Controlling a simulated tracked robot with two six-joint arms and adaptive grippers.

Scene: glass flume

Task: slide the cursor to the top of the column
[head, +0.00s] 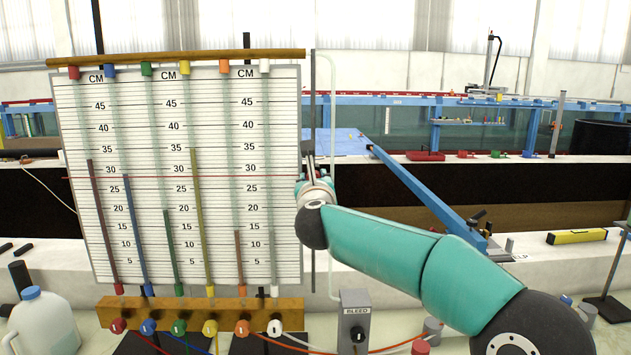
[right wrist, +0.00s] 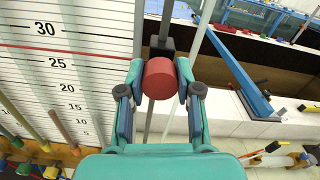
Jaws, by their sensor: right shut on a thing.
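The manometer board (head: 140,250) with its CM scales stands at the left in the head view. The cursor's thin red line (head: 120,177) crosses it level, between the 25 and 30 marks. In the right wrist view the red line (right wrist: 60,48) runs toward a black slider block (right wrist: 160,48) on an upright rod. A red round knob (right wrist: 159,78) sits in front of that block. My right gripper (head: 311,168) is at the board's right edge, its two fingers shut on the red knob. The knob is hidden in the head view. My left gripper is not in view.
A wooden rail (head: 180,57) with coloured caps tops the board. A pale tube (head: 333,110) runs upright right of the rod. The BLEED box (head: 355,315) stands below my right arm. A blue beam (head: 420,190) slopes behind the arm. A jug (head: 40,325) stands lower left.

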